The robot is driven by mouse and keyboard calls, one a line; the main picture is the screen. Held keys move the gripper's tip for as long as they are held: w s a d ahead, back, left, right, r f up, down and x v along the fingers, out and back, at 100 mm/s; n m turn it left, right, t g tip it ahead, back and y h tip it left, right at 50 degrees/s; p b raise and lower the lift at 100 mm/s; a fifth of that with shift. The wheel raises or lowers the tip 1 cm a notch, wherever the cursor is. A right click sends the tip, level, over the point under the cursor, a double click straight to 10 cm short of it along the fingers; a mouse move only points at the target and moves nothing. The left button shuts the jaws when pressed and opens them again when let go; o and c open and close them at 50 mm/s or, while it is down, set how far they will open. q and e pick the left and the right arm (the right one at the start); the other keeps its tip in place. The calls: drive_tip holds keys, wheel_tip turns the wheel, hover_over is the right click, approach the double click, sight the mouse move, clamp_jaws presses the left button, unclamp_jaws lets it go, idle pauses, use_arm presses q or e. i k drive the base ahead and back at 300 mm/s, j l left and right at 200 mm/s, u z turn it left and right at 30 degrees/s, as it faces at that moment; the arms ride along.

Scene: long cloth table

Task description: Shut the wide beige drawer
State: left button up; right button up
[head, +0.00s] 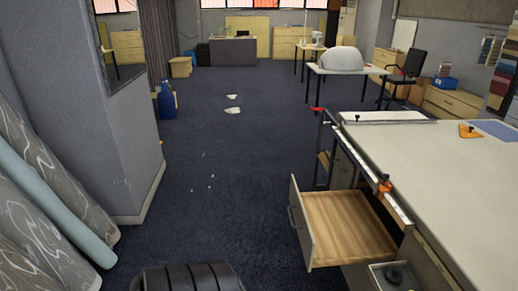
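The wide beige drawer (347,224) stands pulled out to the left from under the long table (445,170) on the right. Its inside is pale wood and looks empty. Its light grey-beige front panel (301,226) faces left, with a dark handle (292,217) on it. The gap between the front panel and the table side is wide. Neither of my grippers shows in the head view, so I cannot see where they are relative to the drawer.
A smaller grey open compartment (408,280) with a dark round thing inside lies at the bottom right. An orange clamp (384,187) sits on the table edge. Dark carpet (215,205) is clear left of the drawer. Fabric rolls (45,205) lean at the left.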

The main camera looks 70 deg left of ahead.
sight(338, 228)
drive_tip(key=u, duration=1.75)
